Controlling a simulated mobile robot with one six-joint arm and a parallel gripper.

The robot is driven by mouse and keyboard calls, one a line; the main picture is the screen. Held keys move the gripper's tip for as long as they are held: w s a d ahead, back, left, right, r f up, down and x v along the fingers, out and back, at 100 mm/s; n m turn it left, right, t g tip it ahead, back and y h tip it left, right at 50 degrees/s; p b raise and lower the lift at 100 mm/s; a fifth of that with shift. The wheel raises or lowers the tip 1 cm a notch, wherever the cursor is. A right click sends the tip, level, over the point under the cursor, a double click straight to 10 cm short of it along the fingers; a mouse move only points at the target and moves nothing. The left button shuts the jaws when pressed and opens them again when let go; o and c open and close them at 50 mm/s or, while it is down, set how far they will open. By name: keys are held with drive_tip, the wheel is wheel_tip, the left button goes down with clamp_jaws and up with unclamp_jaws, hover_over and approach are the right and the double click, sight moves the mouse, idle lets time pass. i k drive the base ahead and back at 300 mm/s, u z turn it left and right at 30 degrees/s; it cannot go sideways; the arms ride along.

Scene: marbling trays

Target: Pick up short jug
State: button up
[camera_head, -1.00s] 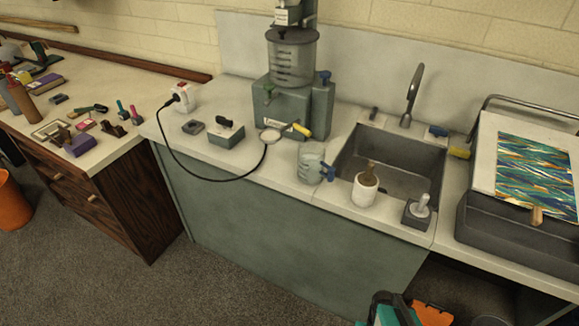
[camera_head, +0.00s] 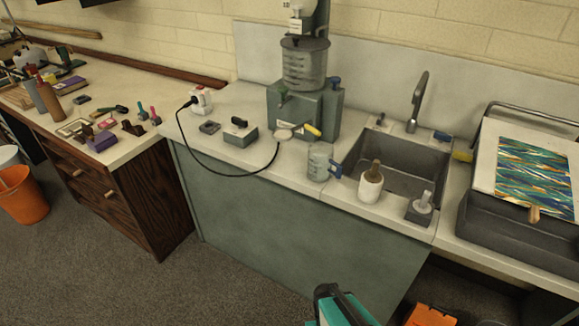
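A short, grey, see-through jug (camera_head: 320,161) with a blue handle on its right side stands upright on the pale counter (camera_head: 285,185), just left of the sink. Nothing touches it from above. A teal and black part, which looks like a piece of my arm, shows at the bottom edge, well below and in front of the counter. No gripper fingers can be made out in this view.
The sink (camera_head: 351,161) with a tall tap lies right of the jug. A white pot (camera_head: 369,188) with a brush stands close by. A grey-green machine (camera_head: 305,108) stands behind, and a black cable (camera_head: 222,174) loops to the left.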

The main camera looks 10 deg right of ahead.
sight(320, 162)
drive_tip(key=z, duration=0.4)
drive_tip(key=k, duration=0.15)
drive_tip(key=u, duration=1.45)
drive_tip(key=k, duration=1)
drive_tip(key=z, duration=0.55)
drive_tip(key=k, duration=0.35)
drive_tip(key=z, duration=0.45)
drive_tip(key=i, duration=1.65)
drive_tip(key=u, duration=0.3)
